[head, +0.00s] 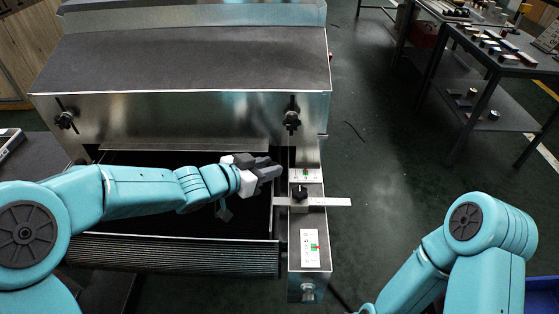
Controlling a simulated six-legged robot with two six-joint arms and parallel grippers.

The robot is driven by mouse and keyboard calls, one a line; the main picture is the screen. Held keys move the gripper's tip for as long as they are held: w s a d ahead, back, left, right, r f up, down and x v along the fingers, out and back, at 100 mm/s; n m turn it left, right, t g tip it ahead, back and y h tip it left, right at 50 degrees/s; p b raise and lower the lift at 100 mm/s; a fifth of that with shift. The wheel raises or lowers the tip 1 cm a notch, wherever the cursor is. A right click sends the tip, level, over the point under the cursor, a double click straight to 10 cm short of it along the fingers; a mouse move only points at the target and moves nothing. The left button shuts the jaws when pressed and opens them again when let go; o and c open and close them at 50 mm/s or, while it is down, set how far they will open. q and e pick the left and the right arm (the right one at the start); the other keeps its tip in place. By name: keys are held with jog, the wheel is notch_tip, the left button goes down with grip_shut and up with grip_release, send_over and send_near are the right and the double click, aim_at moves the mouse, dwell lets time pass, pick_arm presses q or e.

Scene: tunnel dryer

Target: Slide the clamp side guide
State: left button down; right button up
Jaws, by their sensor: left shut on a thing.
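The side guide has a flat metal bar (330,202) that passes through a clamp with a black knob (300,193) on the dryer's right side rail. The bar's free end sticks out to the right of the rail. My left gripper (265,170) is at the inner edge of that rail, left of and a little beyond the knob. It is shut on the side guide, but its fingers and wrist hide the place of contact. My right arm comes in at the lower right, and its gripper is out of the picture.
The dryer's metal hood (190,65) rises beyond the dark opening, with a black knob (292,121) on its front right. A ribbed roller (170,254) crosses the near side. A label plate (310,248) is on the rail. Workbenches (500,60) stand far right; the floor between is mostly clear.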

pick_arm(q)
jog(key=shift+a+r, duration=0.1)
jog(key=shift+a, duration=0.9)
jog(key=shift+d, duration=0.1)
pick_arm(e)
jog(key=shift+r, duration=0.6)
pick_arm(q)
jog(key=c, duration=0.9)
grip_release()
jog(key=p+v, duration=0.4)
jog(key=v, duration=1.2)
jog(key=shift+s, duration=0.15)
pick_arm(e)
notch_tip(320, 180, up, 4)
jog(key=shift+r, duration=0.1)
